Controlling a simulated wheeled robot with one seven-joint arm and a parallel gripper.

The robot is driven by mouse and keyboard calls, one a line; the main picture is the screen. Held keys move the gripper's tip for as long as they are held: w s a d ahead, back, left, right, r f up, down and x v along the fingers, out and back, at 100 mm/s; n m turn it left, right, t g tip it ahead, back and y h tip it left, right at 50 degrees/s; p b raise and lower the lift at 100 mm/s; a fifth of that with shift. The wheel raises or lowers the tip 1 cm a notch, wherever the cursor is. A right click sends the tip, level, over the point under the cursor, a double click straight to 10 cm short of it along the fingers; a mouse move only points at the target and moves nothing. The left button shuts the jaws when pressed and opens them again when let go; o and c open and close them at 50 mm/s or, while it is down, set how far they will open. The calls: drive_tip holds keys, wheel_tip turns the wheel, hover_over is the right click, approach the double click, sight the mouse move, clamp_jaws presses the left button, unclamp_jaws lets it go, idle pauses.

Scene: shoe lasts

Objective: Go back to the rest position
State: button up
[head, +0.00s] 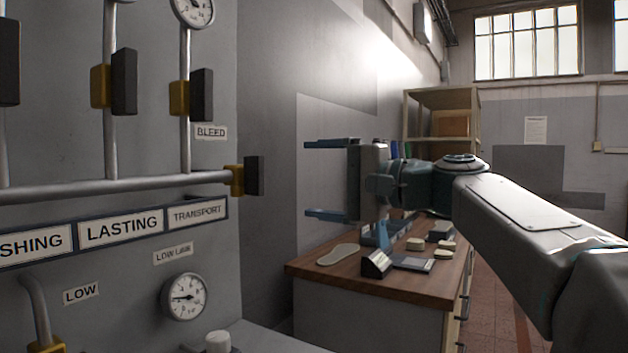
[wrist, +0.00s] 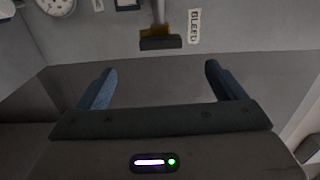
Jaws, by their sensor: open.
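My gripper (head: 311,179) is open and empty in the head view. Its two blue fingers point left toward the grey panel, one above the other and far apart. In the wrist view my gripper (wrist: 156,88) shows both blue fingers spread, with nothing between them. The "BLEED" label (head: 211,132) and a black-handled valve (head: 201,95) are on the panel to the left of my gripper. In the wrist view a black valve handle (wrist: 161,43) is ahead of the fingers and apart from them, beside the BLEED label (wrist: 194,27).
A wooden-topped bench (head: 300,269) with a shoe sole (head: 338,254), a small dark stand (head: 376,264) and several small pale blocks is below my gripper. Pipes, gauges (head: 184,297) and a transport valve (head: 254,176) stick out from the panel. A shelf (head: 442,98) stands behind.

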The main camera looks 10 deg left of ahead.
drive_tip(key=s+d+f+h+p, duration=0.5)
drive_tip(key=d+f+h+p, duration=0.25)
drive_tip(key=f+p, duration=0.35)
drive_tip(key=s+d+f+n+g+h+p, duration=0.2)
drive_tip(key=s+d+f+h+p, duration=0.2)
drive_tip(key=s+d+p, duration=0.2)
drive_tip(key=s+d+f+n+g+h+p, duration=0.2)
drive_tip(key=s+d+f+h+p, duration=0.3)
drive_tip(key=s, duration=0.5)
drive_tip(key=d+p, duration=0.2)
drive_tip(key=d, duration=0.1)
drive_tip(key=shift+d, duration=0.35)
